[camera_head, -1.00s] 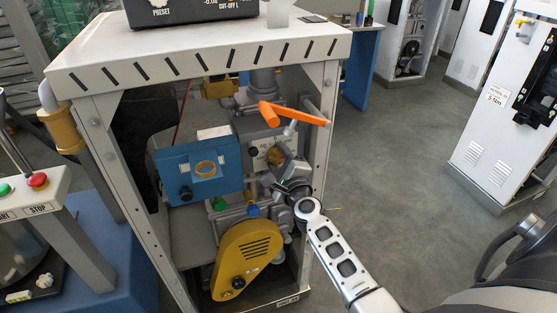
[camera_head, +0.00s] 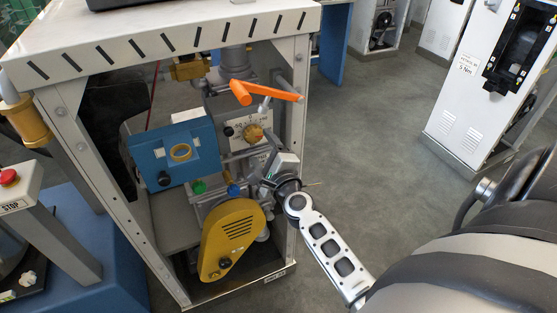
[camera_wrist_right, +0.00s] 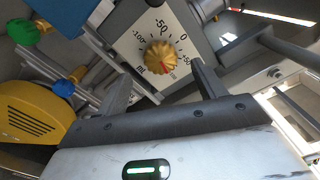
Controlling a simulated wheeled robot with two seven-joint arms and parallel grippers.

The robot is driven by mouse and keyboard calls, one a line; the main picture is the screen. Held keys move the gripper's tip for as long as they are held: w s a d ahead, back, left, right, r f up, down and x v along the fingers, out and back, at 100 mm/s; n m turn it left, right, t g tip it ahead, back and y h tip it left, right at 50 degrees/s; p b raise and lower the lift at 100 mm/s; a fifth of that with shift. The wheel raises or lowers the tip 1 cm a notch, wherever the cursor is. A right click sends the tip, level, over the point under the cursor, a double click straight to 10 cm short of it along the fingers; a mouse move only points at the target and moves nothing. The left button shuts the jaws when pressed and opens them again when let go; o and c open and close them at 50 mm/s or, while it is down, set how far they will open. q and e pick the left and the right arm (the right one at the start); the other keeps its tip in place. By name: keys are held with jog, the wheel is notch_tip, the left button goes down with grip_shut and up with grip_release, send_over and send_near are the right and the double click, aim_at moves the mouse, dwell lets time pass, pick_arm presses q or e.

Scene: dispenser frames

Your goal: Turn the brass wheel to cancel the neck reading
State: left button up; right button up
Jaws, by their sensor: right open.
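The brass wheel (camera_head: 254,132) is a small ribbed knob on a white dial plate inside the dispenser frame. A small red mark shows at the wheel's lower right edge. My right gripper (camera_head: 268,166) is just below and right of the wheel in the head view. In the wrist view its open fingers (camera_wrist_right: 161,80) stand either side below the wheel, empty and apart from it. My left gripper is not in view.
An orange lever (camera_head: 265,93) juts out above the wheel. A blue box (camera_head: 150,145) is to the left and a yellow guard (camera_head: 230,238) below. The frame's right post (camera_head: 294,120) stands close beside my right arm. Open floor (camera_head: 390,150) lies to the right.

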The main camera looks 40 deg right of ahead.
jog(key=b+v, duration=0.1)
jog(key=v, duration=0.9)
jog(key=shift+s, duration=0.2)
jog(key=s+a+f+n+g+y, duration=0.3)
jog(key=s+a+f+n, duration=0.2)
jog(key=n, duration=0.9)
jog(key=s+a+f+n+g+y, duration=0.4)
jog(key=s+a+f+n, duration=0.2)
jog(key=a+n, duration=0.5)
jog(key=n, duration=0.3)
jog(key=shift+f+y, duration=0.3)
jog(key=shift+a, duration=0.1)
jog(key=shift+c, duration=0.3)
